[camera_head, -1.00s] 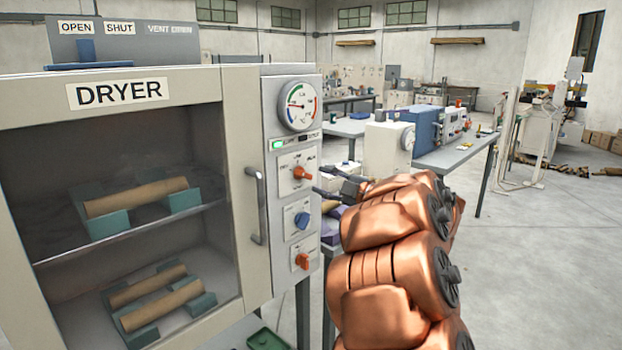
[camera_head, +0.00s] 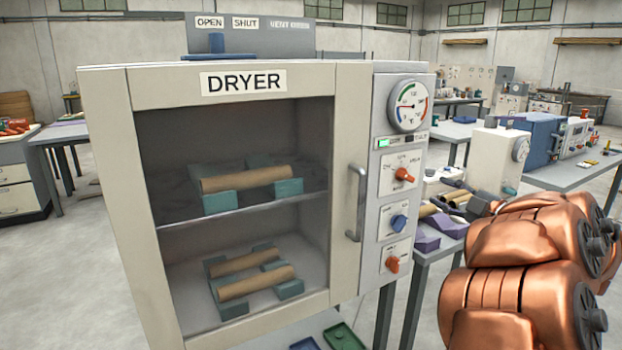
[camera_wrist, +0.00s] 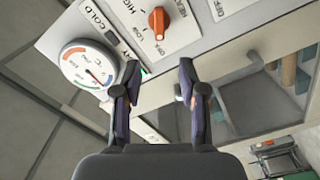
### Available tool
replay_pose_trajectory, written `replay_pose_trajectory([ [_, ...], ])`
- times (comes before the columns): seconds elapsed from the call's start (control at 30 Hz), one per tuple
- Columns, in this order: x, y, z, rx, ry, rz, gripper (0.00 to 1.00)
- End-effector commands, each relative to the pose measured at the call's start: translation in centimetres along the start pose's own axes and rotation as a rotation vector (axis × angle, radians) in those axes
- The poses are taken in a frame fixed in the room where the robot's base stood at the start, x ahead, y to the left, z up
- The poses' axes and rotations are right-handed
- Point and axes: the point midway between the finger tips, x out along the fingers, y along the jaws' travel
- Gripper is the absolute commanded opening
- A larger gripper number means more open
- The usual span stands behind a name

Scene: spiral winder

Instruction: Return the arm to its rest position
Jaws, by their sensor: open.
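My copper arm (camera_head: 530,265) is bent at the lower right of the head view, right of the dryer (camera_head: 103,150). In the wrist view my gripper (camera_wrist: 156,88) is open, with nothing between its fingers. The dryer's control panel lies beyond the fingers, with an orange knob (camera_wrist: 158,20) and a dial gauge (camera_wrist: 85,66). I cannot tell whether the fingers touch the panel. In the head view the gripper is mostly hidden by the arm. The dryer's glass door is shut, with its handle (camera_head: 356,205) on the right.
Cardboard tubes (camera_head: 246,179) rest on teal cradles inside the dryer. A table with purple blocks (camera_head: 448,226) and more tubes stands behind the arm. A bench with a blue machine (camera_head: 542,135) stands further back. Open floor (camera_head: 60,270) lies left of the dryer.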

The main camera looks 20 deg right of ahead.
Motion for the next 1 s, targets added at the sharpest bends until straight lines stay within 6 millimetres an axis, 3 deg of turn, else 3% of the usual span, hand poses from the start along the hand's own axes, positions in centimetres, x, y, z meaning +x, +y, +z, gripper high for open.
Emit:
replay_pose_trajectory([
  [0.17,0.3,0.6,-0.1,-0.004,-0.020,0.012,0.42],
  [0.43,1.6,5.1,-0.2,0.000,-0.230,0.139,0.42],
  [0.63,0.8,7.5,0.0,0.072,-0.431,0.247,0.42],
  [0.83,-1.0,7.7,-0.4,0.194,-0.618,0.319,0.42],
  [1.0,-3.2,5.5,-0.8,0.337,-0.777,0.334,0.42],
])
